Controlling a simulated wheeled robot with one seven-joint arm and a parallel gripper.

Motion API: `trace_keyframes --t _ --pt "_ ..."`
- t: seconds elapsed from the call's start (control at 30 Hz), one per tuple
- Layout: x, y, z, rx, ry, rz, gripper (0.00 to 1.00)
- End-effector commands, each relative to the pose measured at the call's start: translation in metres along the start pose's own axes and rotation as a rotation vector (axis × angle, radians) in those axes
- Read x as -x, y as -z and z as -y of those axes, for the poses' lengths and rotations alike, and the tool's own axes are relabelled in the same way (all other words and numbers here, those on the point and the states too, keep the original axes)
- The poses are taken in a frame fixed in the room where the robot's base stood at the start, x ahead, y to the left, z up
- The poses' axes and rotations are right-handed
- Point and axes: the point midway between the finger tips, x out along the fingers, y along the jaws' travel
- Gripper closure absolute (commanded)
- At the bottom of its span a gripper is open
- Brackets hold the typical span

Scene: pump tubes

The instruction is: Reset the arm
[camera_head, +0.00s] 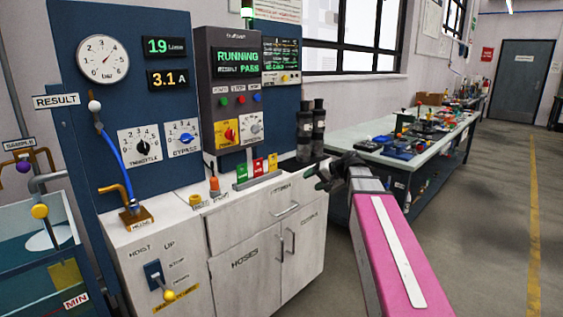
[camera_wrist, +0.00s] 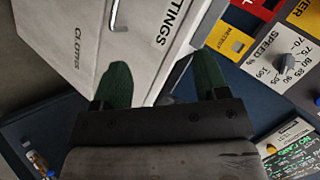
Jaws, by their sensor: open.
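My gripper (camera_head: 326,176) is at the end of my pink arm, in front of the right edge of the white cabinet (camera_head: 230,255). It points left, toward the cabinet top and the red, yellow and green tags. In the wrist view my gripper (camera_wrist: 161,78) shows two green fingers spread apart with nothing held between them. Behind the fingers is the cabinet front (camera_wrist: 65,35), tilted in the picture, with the words "CLOTHS" and "FITTINGS". Whether the fingers touch the cabinet cannot be told.
A grey control box (camera_head: 235,90) reading "RUNNING" and "PASS" stands on the cabinet. Dark cylinders (camera_head: 312,130) stand just behind my gripper. A blue hose (camera_head: 115,165) hangs at left. A cluttered workbench (camera_head: 385,150) is at right; the floor (camera_head: 490,220) beyond is clear.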

Motion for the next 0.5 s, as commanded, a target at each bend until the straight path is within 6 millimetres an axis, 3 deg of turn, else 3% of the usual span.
trace_keyframes --t 0.03,0.2,0.5 --pt "-0.011 -0.022 -0.018 -0.010 -0.053 0.027 0.33" --pt "-0.038 -0.081 -0.080 -0.027 -0.248 0.114 0.33" --pt "-0.057 -0.188 -0.174 -0.013 -0.586 0.274 0.33"
